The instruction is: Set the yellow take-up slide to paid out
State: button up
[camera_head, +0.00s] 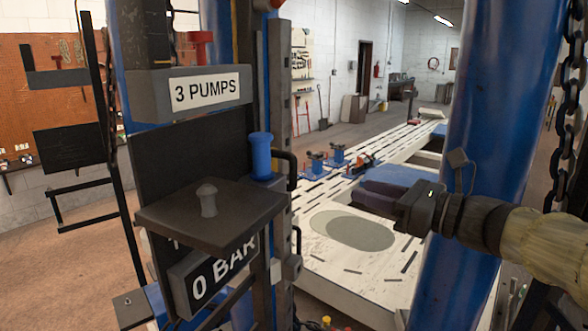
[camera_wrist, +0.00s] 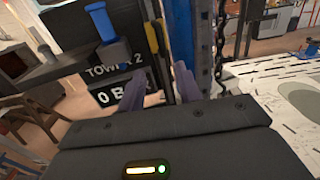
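A yellow part (camera_wrist: 152,38), which looks like the take-up slide, shows in the wrist view as a narrow upright strip on a dark post, left of the blue column. I cannot read its setting, and I cannot make it out in the head view. My gripper (camera_head: 374,197) is in front of the blue column in the head view, pointing left toward the tower. In the wrist view its two fingers (camera_wrist: 158,88) stand apart with nothing between them. The yellow part lies beyond the gap between them, apart from the fingers.
The tower carries a "3 PUMPS" sign (camera_head: 205,90), a "0 BAR" sign (camera_head: 222,268), a dark shelf with a grey knob (camera_head: 208,200) and a blue cylinder (camera_head: 261,157). A blue column (camera_head: 497,110) and hanging chain (camera_head: 567,130) stand right. The white bench (camera_head: 345,278) lies behind.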

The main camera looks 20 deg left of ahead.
jog(key=p, duration=0.8)
send_near(293, 185)
jog(key=w+a+r, duration=0.3)
jog(key=w+a, duration=0.1)
jog(key=a, duration=0.5)
jog(key=shift+w+a, duration=0.3)
jog(key=shift+w, duration=0.05)
jog(key=shift+f, duration=0.1)
grip_shut()
